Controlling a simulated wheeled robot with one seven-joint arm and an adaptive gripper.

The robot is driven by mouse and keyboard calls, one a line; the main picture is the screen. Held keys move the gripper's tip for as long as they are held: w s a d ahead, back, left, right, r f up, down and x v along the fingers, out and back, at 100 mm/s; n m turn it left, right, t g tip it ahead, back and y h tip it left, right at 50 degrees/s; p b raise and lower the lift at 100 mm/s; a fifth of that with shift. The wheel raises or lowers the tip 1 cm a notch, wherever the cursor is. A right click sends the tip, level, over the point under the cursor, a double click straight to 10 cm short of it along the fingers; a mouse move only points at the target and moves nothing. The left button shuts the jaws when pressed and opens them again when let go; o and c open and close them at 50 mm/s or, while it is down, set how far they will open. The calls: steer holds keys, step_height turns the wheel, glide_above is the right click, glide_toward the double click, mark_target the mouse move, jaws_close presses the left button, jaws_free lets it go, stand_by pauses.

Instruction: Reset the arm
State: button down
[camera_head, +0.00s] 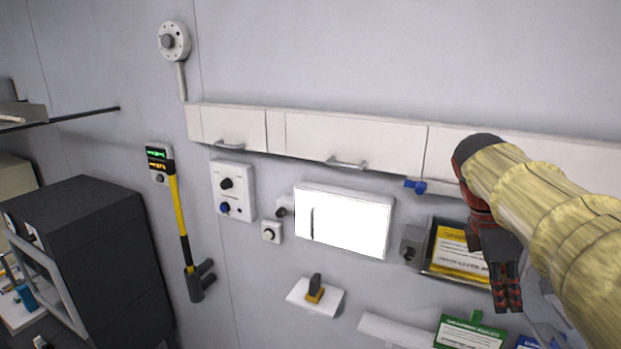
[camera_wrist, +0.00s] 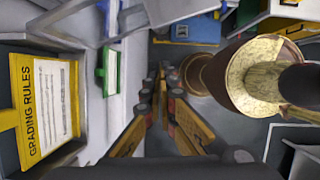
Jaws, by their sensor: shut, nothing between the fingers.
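My gripper (camera_head: 508,303) hangs from the end of my sleeved arm at the right of the head view, pointing down in front of the wall. Its fingers are together with nothing between them. In the wrist view its fingers (camera_wrist: 160,85) converge at the middle and hold nothing. The tray with a yellow-bordered sheet (camera_head: 458,262) is close behind and left of the gripper in the head view. In the wrist view the sheet (camera_wrist: 45,105) reads "GRADING RULES" and lies to the left of the fingers.
White wall cabinets (camera_head: 350,147) run behind my arm. A bright white panel (camera_head: 343,222), a control box (camera_head: 233,190) and a small shelf (camera_head: 330,302) are on the wall. A green-framed card (camera_head: 468,333) is below the gripper. A dark cabinet (camera_head: 100,250) stands at left.

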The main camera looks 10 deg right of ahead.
steer(key=w+a+f+m+t+y+b, duration=0.1)
steer(key=a+f+m+t+b, duration=0.15)
steer(key=a+f+m, duration=0.35)
steer(key=w+a+f+m+t+b, duration=0.1)
steer(key=a+f+m+b, duration=0.2)
steer(key=f, duration=0.5)
steer(key=s+a+f+m+t+y+b, duration=0.1)
steer(key=s+a+f+b, duration=0.2)
steer(key=f+b, duration=0.3)
steer(key=s+a+f+m+t+y+b, duration=0.1)
steer(key=s+a+f+b, duration=0.2)
steer(key=a+f+b, duration=0.3)
steer(key=s+a+f+t+y+b, duration=0.1)
steer(key=a+f+b, duration=0.4)
steer(key=f, duration=0.6)
steer(key=shift+s+f+m+t+b, duration=0.2)
steer(key=shift+s+m+t+b, duration=0.3)
steer(key=shift+s+b, duration=0.6)
